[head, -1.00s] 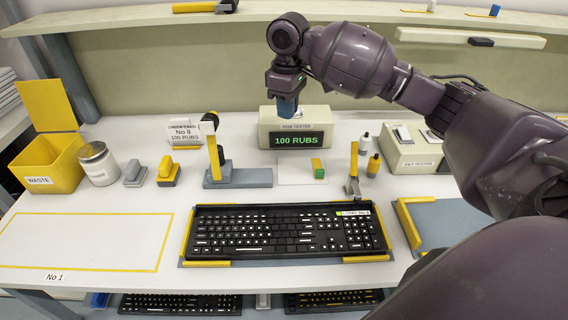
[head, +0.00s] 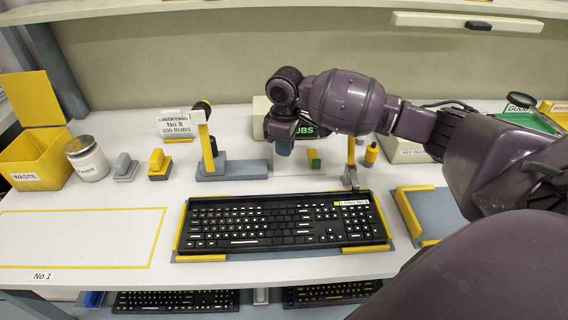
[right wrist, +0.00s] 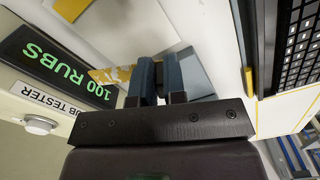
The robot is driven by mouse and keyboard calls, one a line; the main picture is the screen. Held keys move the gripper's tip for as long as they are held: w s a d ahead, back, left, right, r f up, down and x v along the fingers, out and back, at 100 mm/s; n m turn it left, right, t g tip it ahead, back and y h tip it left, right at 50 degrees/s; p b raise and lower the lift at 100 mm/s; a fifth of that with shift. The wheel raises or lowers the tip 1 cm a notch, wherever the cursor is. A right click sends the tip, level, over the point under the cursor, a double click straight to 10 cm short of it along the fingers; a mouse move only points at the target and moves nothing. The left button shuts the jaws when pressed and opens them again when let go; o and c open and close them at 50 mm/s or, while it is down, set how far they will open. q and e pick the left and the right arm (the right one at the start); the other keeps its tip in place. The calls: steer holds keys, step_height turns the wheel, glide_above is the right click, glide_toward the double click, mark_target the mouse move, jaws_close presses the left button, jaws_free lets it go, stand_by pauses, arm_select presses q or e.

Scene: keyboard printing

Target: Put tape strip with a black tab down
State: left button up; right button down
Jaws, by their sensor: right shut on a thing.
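My right gripper (head: 284,147) hangs fingers-down in front of the rub tester and above the white pad, behind the keyboard. In the right wrist view its two blue-grey fingers (right wrist: 158,82) are close together, with a thin dark piece between them, likely the black tab. A speckled yellow-and-whitish strip (right wrist: 108,75) shows beside the fingers and looks like the tape strip; its far end is hard to make out. In the head view the strip is too small to tell. The white pad (head: 290,169) is partly hidden by the gripper. My left gripper is not in view.
The keyboard (head: 282,222) lies in a yellow-edged holder. The rub tester (right wrist: 30,90) stands behind. The yellow waste bin (head: 42,158) is far left; the yellow-outlined white area (head: 80,238) is empty.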

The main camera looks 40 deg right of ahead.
mark_target(285, 171)
step_height(285, 171, down, 5)
steer(key=shift+f+b, duration=0.15)
steer(key=shift+b, duration=0.4)
steer(key=shift+f, duration=0.3)
steer(key=c, duration=1.2)
jaws_free()
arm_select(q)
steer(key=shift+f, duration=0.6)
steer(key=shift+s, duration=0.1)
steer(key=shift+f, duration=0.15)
arm_select(e)
step_height(285, 171, up, 11)
steer(key=shift+p, duration=1.1)
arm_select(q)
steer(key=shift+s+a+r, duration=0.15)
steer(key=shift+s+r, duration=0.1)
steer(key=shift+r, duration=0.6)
arm_select(e)
steer(key=shift+r, duration=0.6)
